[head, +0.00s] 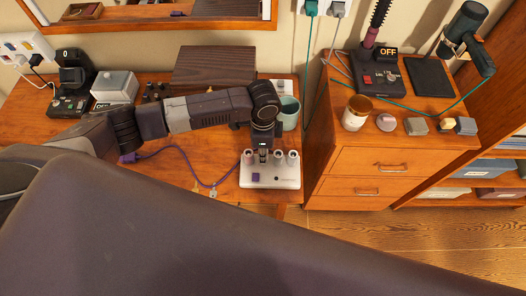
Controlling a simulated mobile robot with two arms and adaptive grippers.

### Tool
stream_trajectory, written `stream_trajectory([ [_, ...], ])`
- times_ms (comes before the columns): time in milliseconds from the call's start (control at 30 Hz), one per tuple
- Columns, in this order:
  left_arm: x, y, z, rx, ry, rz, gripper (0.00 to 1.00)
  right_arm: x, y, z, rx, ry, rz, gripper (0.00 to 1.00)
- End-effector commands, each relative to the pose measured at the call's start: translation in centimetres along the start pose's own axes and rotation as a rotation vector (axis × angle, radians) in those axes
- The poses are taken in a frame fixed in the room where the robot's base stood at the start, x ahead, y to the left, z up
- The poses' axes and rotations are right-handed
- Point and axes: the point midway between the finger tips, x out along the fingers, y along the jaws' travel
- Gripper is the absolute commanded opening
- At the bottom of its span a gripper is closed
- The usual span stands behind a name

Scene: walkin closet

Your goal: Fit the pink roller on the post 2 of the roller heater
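The white roller heater (270,180) stands near the right front edge of the wooden desk. It has a purple switch and a purple cord. Short upright pieces with pinkish-red tops show along its back, one at the left (248,156) and two at the right (286,157). At this size I cannot tell which are bare posts and which is the pink roller. My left gripper (264,152) points down over the heater, between the left piece and the right ones. Its fingertips are small and dark, and whether they hold a roller is unclear. My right gripper is out of view.
A teal mug (289,112) stands close behind the gripper. A dark wooden box (215,65) and a white box (115,87) are farther back. The drawer cabinet (372,160) at right holds a brown-topped jar (356,112) and several small items. The purple cord (180,150) crosses the desk.

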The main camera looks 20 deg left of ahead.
Motion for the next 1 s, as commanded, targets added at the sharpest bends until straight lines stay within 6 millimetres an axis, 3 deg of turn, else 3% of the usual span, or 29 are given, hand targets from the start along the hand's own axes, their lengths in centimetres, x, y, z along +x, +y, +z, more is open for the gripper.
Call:
stream_trajectory([
  [1000,1.3,0.0,0.0,0.001,0.000,0.000,0.00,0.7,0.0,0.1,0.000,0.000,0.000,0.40],
])
